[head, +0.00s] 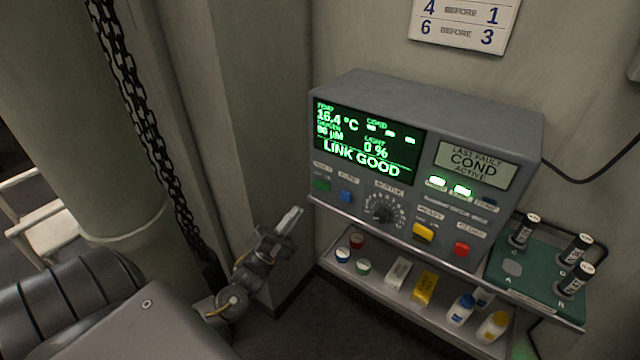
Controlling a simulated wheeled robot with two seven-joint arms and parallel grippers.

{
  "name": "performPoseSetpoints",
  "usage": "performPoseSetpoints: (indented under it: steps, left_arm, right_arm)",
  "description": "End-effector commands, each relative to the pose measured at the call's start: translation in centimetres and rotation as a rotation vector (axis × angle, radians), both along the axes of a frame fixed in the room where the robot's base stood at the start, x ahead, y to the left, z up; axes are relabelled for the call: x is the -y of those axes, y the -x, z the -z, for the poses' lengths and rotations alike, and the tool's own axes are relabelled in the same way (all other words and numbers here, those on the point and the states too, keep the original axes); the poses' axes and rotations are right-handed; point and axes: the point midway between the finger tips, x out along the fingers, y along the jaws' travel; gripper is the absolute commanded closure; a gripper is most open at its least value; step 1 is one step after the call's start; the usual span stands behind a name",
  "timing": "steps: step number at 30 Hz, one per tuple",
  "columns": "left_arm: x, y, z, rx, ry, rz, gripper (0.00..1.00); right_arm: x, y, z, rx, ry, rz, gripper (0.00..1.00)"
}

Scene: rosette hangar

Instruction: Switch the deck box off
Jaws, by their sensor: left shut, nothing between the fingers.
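The deck box (430,105) is a grey console on a shelf against the wall. Its green screen (366,140) is lit and reads "LINK GOOD". A second panel (474,164) reads "LAST FAULT COND ACTIVE", with two green lamps lit below it. On its front are a green button (321,184), a blue button (346,196), a round dial (381,213), a yellow switch (424,233) and a red button (461,249). My left gripper (290,220) is shut and empty, left of the box's lower left corner and apart from it. My right gripper is not in view.
A lower shelf (385,297) holds small capped jars, boxes and bottles. A green tray (535,285) with several dark cylinders stands right of the box. A chain (135,95) hangs by a thick column at left. A number sign (463,22) is on the wall.

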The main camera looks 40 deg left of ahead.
Motion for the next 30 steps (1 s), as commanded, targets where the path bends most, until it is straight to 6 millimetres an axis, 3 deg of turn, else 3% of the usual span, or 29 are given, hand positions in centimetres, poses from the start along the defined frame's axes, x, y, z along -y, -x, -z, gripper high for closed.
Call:
performPoseSetpoints:
  steps: [11, 24, 30]
  left_arm:
    - [-0.2, -0.9, 0.2, 0.0, 0.001, 0.001, 1.0]
    - [-1.0, -6.5, 0.4, -0.002, 0.002, 0.001, 1.0]
    - [-1.3, -8.2, 0.2, -0.002, 0.002, 0.001, 1.0]
  right_arm:
    - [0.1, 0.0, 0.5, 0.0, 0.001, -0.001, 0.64]
    - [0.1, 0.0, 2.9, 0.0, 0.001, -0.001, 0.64]
    - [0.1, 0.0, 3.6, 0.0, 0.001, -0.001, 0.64]
